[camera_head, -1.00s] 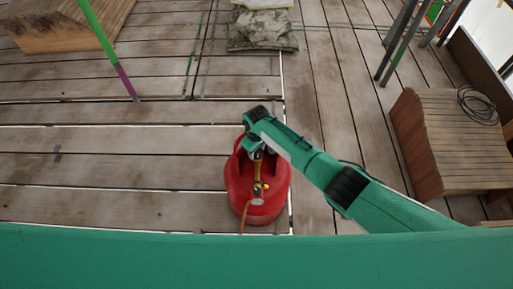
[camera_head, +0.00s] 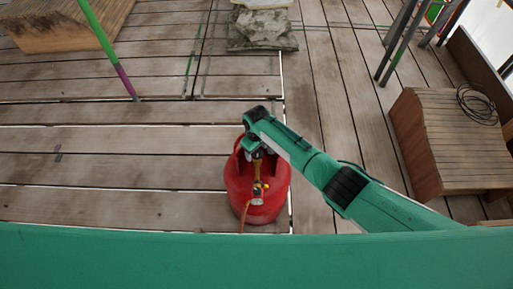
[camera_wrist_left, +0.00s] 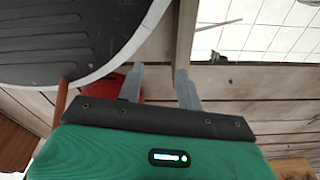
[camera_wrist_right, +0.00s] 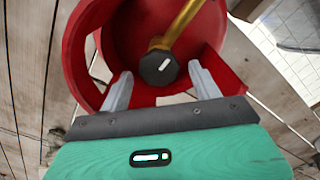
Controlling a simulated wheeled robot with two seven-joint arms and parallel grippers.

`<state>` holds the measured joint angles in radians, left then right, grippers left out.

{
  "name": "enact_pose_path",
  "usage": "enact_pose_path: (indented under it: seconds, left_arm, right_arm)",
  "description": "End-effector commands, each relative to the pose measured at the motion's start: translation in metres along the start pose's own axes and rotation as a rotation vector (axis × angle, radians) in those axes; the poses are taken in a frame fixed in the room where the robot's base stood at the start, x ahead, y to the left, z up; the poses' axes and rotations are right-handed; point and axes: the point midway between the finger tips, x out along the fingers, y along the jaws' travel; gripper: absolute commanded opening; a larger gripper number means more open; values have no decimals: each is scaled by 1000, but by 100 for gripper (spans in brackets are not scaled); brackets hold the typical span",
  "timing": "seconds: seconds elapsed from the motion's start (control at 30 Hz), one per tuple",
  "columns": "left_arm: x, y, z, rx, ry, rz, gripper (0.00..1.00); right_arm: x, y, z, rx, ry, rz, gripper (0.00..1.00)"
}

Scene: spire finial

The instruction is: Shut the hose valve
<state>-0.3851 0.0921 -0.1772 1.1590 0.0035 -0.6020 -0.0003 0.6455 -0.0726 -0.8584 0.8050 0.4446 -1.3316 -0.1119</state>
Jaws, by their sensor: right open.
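A red gas cylinder (camera_head: 238,185) stands on the plank deck, with yellow and brass fittings (camera_head: 260,188) and an orange hose (camera_head: 243,218) at its near side. My right gripper (camera_head: 253,150) is over the top of the cylinder. In the right wrist view, a dark faceted knob (camera_wrist_right: 155,68) with a white mark sits inside the red collar (camera_wrist_right: 82,45), a brass pipe (camera_wrist_right: 182,22) running from it. My right gripper (camera_wrist_right: 160,74) is open, its fingertips either side of the knob; contact cannot be told. My left gripper (camera_wrist_left: 158,72) is open and empty, seen only in its wrist view.
A wooden box (camera_head: 450,140) with a coiled cable (camera_head: 477,105) stands at the right. Another wooden block (camera_head: 70,28) is at the far left, near a green and purple pole (camera_head: 108,50). Grey stone-like pieces (camera_head: 263,30) lie at the back. The deck left of the cylinder is clear.

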Motion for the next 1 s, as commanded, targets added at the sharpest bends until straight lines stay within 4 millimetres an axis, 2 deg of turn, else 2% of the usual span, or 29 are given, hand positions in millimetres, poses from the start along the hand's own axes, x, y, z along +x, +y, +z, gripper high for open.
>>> enact_pose_path:
  seconds: [0.17,0.27,0.53,0.7,0.83,1.0]
  left_arm:
    - [-2,0,0,0,9,0,36]
    - [7,-3,13,0,-1,-4,36]
    - [16,-6,38,6,-6,-7,36]
    - [17,-6,42,7,-7,-7,36]
    - [17,-6,43,8,-8,-7,36]
    - [17,-6,44,8,-9,-7,36]
  right_arm:
    - [-12,1,0,-1,1,0,64]
    - [-28,0,0,-1,3,1,64]
    - [-88,0,0,-1,4,1,64]
    - [-118,0,0,0,2,0,64]
    - [-132,0,0,1,1,0,64]
    - [-138,0,0,1,0,0,64]
